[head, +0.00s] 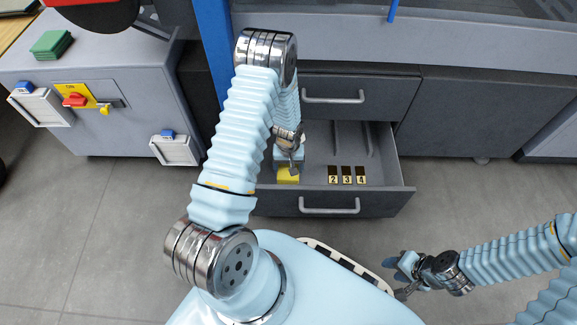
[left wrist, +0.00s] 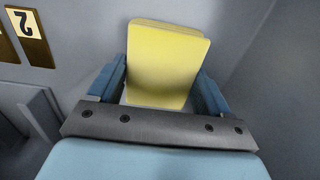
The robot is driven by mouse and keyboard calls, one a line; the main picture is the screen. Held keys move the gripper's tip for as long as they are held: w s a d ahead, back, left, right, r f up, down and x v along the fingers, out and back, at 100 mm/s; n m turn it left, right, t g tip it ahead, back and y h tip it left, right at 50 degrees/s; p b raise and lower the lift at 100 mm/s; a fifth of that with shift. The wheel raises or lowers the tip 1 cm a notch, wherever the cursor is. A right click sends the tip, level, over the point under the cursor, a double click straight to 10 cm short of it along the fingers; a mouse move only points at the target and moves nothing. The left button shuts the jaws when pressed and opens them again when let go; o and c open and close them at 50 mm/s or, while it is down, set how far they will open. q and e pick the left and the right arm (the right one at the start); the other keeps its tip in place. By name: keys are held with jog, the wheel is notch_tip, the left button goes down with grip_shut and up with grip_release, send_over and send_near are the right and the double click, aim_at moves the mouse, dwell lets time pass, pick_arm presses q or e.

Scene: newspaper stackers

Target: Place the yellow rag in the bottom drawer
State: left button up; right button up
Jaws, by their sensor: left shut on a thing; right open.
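The yellow rag (head: 288,176) is a folded, block-like piece inside the left part of the open bottom drawer (head: 378,203). My left gripper (head: 289,163) reaches down into the drawer and is shut on the rag. In the left wrist view the rag (left wrist: 165,62) sits between the two blue fingers of my left gripper (left wrist: 160,88). I cannot tell whether the rag touches the drawer floor. My right gripper (head: 398,277) is open and empty, low at the right, outside the drawer.
The upper drawer (head: 360,108) is shut. Green rags (head: 52,44) lie on the grey cabinet at left.

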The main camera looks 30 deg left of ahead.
pick_arm(q)
jog(key=o, duration=1)
jog(key=shift+c, duration=0.2)
jog(key=shift+r+p, duration=0.35)
notch_tip(320, 180, up, 12)
jog(key=p, duration=0.2)
jog(key=shift+f, duration=0.25)
